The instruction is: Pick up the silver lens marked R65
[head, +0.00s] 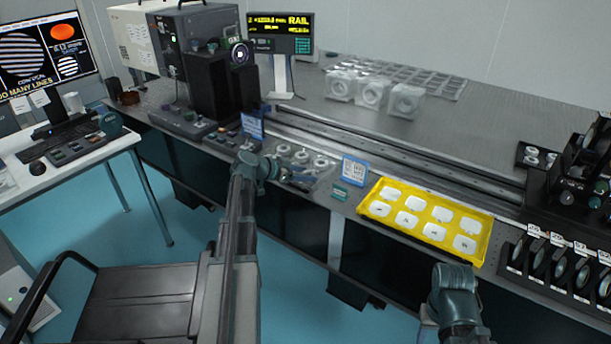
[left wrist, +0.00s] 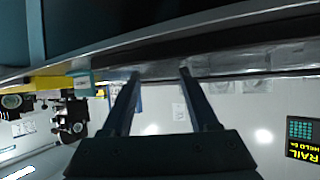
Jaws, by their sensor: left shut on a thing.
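Several small round silver pieces (head: 301,157), which look like mounted lenses, sit on a dark tray at the front edge of the optical table. Their markings are too small to read, so I cannot tell which is R65. My left gripper (head: 300,181) is at the near side of this group, its fingers low beside the pieces. It is shut on a silver lens, mostly hidden at the fingertips. In the left wrist view the two fingers (left wrist: 160,74) stand apart, and the held piece is not clear between them. My right gripper is out of view; only my right arm shows at the bottom.
A yellow tray (head: 373,210) of white pieces lies right of the blue-framed card (head: 354,170). A long rail (head: 400,153) runs behind. Framed lenses (head: 540,262) stand in a rack at right. Clear cubes (head: 372,93) stand farther back. A dark instrument (head: 208,88) stands at left.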

